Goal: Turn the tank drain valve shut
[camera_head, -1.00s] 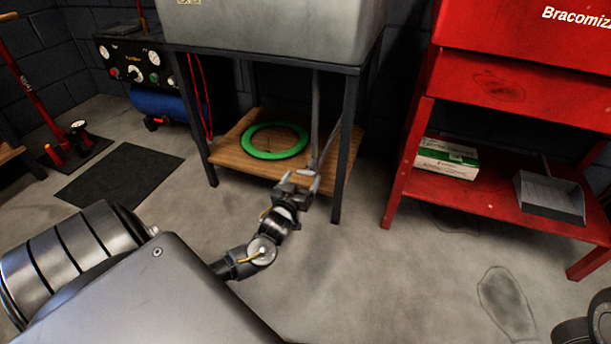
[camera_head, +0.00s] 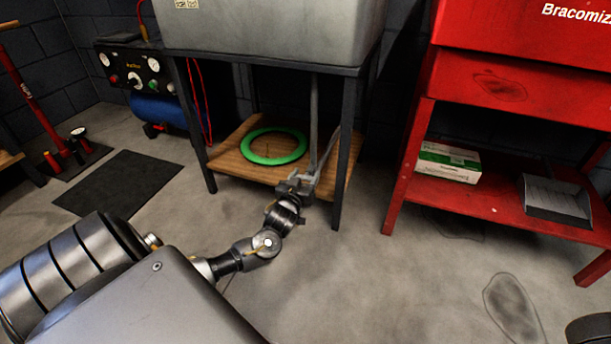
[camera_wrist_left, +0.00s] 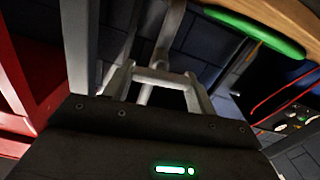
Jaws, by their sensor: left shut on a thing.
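The grey tank (camera_head: 270,35) sits on a dark metal stand. A thin grey drain pipe (camera_head: 314,110) hangs from its underside, and a slanted grey bar (camera_head: 328,150) meets its lower end. My left gripper (camera_head: 300,182) is at this lower end, above the floor beside the stand's front right leg. In the left wrist view, the fingers (camera_wrist_left: 162,78) are shut on a grey part in line with the pipe (camera_wrist_left: 170,30); it appears to be the valve handle. The fingers hide much of it, so its exact angle is unclear. My right gripper is out of view.
The stand's wooden shelf (camera_head: 225,163) holds a green ring (camera_head: 274,159) behind the gripper. The stand's front right leg (camera_head: 343,165) is close to its right. A red bench (camera_head: 480,205) stands further right. Open floor (camera_head: 350,280) lies in front.

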